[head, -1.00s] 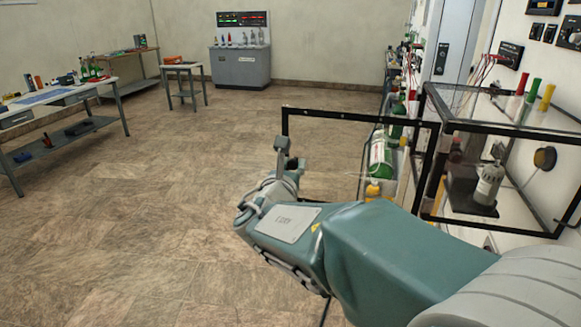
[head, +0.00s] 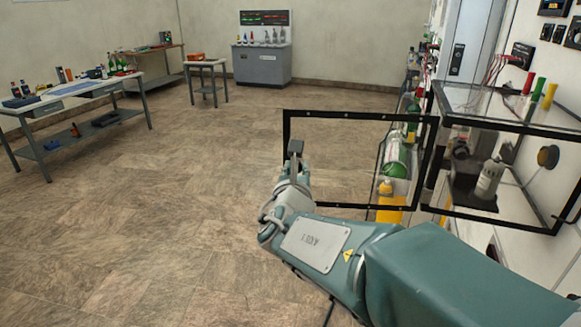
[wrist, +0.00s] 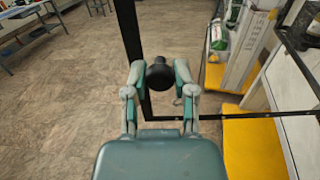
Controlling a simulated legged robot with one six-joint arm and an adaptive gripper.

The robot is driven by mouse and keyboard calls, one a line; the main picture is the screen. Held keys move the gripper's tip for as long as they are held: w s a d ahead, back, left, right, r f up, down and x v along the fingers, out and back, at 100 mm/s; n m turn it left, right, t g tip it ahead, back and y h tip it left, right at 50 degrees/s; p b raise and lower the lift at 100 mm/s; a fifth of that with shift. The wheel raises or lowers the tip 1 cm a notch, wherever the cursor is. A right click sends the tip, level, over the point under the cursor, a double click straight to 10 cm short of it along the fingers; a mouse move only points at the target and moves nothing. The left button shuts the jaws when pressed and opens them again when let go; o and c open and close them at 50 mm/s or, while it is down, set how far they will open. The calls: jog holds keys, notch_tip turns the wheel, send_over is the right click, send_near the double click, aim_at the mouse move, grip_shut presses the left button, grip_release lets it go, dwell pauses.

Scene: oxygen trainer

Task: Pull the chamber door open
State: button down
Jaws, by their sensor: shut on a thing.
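The chamber door (head: 345,115) is a clear panel in a black frame, swung out to the left of the glass chamber (head: 500,222). The black frame also shows in the wrist view (wrist: 129,35). My gripper (head: 296,158) is at the door's free left edge in the head view. In the wrist view my gripper (wrist: 160,75) has its two fingers closed on either side of a round black knob (wrist: 160,74) on that edge. The chamber's front is open on the left, and a grey bottle (head: 489,178) stands inside it.
Green and yellow cylinders (head: 396,165) stand along the right wall behind the door. Red, green and yellow tubes (head: 538,88) stand on the chamber's top. A workbench (head: 75,100) is at the left. The tiled floor (head: 150,220) between is free.

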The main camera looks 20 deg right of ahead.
jog(key=shift+c, duration=2.2)
grip_release()
jog(key=shift+a, duration=0.1)
jog(key=v, duration=1.2)
